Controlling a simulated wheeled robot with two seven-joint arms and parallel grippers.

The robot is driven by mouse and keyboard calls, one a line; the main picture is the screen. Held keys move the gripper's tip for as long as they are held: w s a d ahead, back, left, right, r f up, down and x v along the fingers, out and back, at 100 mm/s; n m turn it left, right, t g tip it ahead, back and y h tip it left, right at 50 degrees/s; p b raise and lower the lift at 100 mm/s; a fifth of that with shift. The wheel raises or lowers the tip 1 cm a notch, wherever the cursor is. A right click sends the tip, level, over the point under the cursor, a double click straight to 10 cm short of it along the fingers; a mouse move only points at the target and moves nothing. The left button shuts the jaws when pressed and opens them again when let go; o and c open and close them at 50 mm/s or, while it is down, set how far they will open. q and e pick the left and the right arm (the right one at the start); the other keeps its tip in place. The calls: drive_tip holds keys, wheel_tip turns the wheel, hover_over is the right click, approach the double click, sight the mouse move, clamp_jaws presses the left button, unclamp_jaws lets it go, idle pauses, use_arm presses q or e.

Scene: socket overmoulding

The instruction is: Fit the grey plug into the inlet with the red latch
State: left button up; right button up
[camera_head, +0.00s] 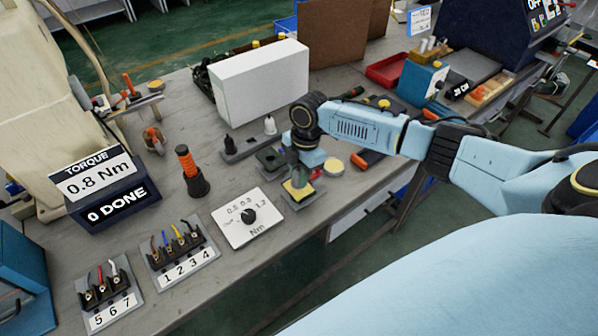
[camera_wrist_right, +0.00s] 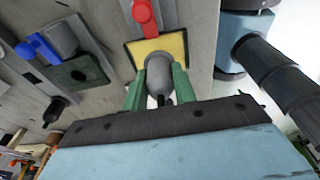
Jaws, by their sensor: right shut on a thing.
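My right gripper (camera_wrist_right: 158,88) has its green fingers shut around a grey plug (camera_wrist_right: 157,68). In the wrist view the plug is over the yellow plate (camera_wrist_right: 172,45) of the inlet, and the red latch (camera_wrist_right: 143,14) is at the plate's far side. I cannot tell whether the plug is seated or just above the inlet. In the head view the right gripper (camera_head: 298,172) points down over the yellow inlet plate (camera_head: 299,190) near the bench's front edge; the plug is mostly hidden there. My left gripper is not in view.
A second inlet with a dark green plate (camera_wrist_right: 80,70) and blue latch (camera_wrist_right: 38,46) is beside it. A rack behind holds a black plug (camera_head: 230,146) and a pale plug (camera_head: 270,126). A torque dial plate (camera_head: 235,225) lies to the left; a white box (camera_head: 262,82) stands behind.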

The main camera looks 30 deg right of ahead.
drive_tip(key=shift+f+b, duration=0.35)
drive_tip(key=shift+f, duration=0.45)
drive_tip(key=o, duration=1)
drive_tip(key=r, duration=0.4)
drive_tip(key=d+r+p, duration=0.1)
drive_tip(key=r, duration=0.4)
drive_tip(key=d+r, duration=0.1)
drive_tip(key=r, duration=0.3)
drive_tip(key=shift+r, duration=0.15)
